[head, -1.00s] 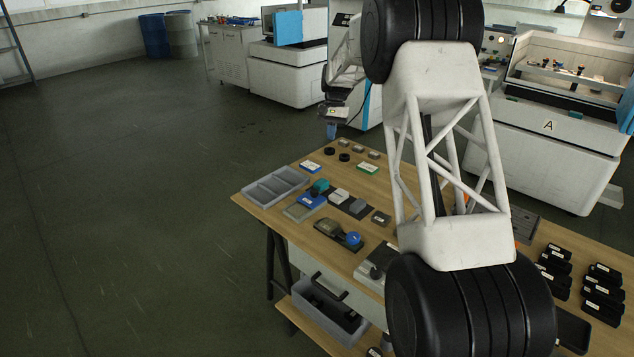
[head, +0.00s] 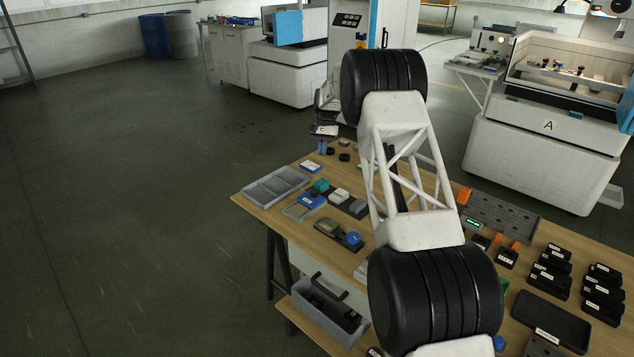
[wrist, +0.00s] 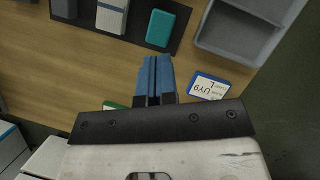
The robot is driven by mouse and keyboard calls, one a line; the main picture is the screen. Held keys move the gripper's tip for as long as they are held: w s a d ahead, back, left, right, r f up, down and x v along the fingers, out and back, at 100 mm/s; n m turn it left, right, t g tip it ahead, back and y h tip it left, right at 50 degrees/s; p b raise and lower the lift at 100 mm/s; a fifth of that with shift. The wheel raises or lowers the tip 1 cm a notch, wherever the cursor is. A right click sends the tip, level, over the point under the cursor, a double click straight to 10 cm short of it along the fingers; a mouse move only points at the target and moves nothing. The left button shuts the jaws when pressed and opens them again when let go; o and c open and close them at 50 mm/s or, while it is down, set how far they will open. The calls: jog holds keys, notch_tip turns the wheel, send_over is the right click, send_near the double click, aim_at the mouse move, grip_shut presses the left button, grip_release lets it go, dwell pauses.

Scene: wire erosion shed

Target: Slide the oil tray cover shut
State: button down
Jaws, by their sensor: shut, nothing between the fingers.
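No part is clearly marked as the oil tray cover.
A teal block (wrist: 160,28) and white block (wrist: 112,14) lie on a dark mat. A blue-edged card (wrist: 209,86) is right of the fingertips. A green-edged card (wrist: 113,105) is partly hidden. Black holders (head: 553,258) fill the bench's right side; my arm hides its middle.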

aim_at(303, 200)
jog(key=shift+s+f, duration=0.1)
jog(key=shift+f, duration=0.05)
jog(key=x, duration=0.9)
jog(key=shift+f, duration=0.1)
jog(key=shift+s+a+f, duration=0.1)
jog(key=shift+s+f, duration=0.1)
jog(key=shift+s, duration=0.15)
jog(key=shift+s+a, duration=0.3)
jog(key=shift+s, duration=0.5)
jog(key=shift+s+a, duration=0.25)
jog(key=shift+s, duration=0.6)
jog(key=shift+s+a, duration=2.75)
jog(key=shift+s, duration=0.05)
